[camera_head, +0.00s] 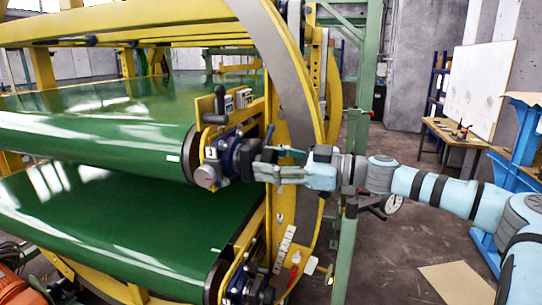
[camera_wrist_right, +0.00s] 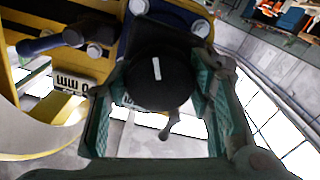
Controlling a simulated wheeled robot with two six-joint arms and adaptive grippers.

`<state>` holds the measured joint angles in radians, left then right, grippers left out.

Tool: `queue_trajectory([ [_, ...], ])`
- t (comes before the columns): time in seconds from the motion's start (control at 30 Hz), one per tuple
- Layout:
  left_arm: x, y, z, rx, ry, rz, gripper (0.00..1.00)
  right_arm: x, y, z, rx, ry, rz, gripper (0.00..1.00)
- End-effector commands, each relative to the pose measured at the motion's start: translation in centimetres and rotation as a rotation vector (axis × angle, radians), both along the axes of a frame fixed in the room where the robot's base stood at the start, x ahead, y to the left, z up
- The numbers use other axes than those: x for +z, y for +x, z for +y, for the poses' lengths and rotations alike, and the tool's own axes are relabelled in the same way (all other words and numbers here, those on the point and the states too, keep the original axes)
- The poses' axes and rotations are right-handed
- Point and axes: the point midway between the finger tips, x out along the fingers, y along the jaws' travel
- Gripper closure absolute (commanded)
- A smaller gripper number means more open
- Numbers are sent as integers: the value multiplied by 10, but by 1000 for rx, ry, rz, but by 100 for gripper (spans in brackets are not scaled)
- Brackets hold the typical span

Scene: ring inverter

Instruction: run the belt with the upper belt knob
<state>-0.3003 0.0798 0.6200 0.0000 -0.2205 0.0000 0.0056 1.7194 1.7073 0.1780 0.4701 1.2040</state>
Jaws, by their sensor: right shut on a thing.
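The upper belt knob (camera_head: 246,160) is a black round knob on the blue and yellow drive unit at the end of the upper green belt (camera_head: 110,125). In the right wrist view the knob (camera_wrist_right: 160,88) faces me, with a short white mark that stands nearly upright. My right gripper (camera_head: 257,166) reaches in from the right and is shut on the knob. In the right wrist view its green-padded fingers (camera_wrist_right: 158,110) stand on both sides of the knob. The fingers partly hide the knob in the head view. My left gripper is out of view.
A lower green belt (camera_head: 120,215) runs below, with a similar drive unit (camera_head: 245,283) at its end. A big yellow and grey ring (camera_head: 290,95) and a green post (camera_head: 361,110) stand close to my right arm. A wooden table (camera_head: 450,132) stands farther right.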

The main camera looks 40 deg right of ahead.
Motion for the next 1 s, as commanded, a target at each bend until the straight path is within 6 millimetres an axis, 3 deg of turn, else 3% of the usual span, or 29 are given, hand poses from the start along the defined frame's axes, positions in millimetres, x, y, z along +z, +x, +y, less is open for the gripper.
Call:
queue_trajectory([
  [0.1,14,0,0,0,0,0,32,4,0,0,2,-67,-46,81],
  [0.4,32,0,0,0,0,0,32,3,0,1,2,-229,-157,81],
  [1.0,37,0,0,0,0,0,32,0,0,0,0,-319,-220,81],
])
